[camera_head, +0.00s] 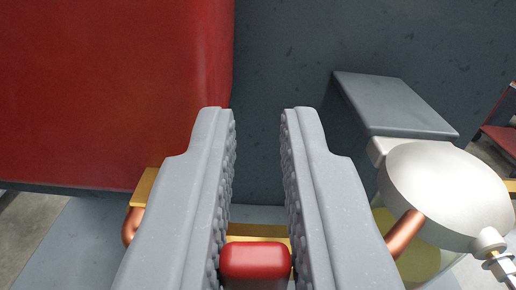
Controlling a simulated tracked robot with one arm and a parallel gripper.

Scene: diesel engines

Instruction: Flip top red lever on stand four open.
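My gripper (259,118) fills the lower middle of the head camera view. Its two grey, ridged fingers are open with a clear gap between them. A red block-shaped part (256,262), which looks like a lever end, shows low between the fingers, near their base in the picture. The fingers stand on either side of it; I cannot tell whether they touch it. A brass-coloured bar (258,231) runs behind the red part. The rest of the lever and any stand number are hidden or out of view.
A large red panel (110,90) stands at the left, beside a dark grey wall (290,45). A grey ledge (395,103) juts out at the right, above a round silver housing (445,192). Copper pipes (404,233) show beside the fingers. Floor (25,235) shows at lower left.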

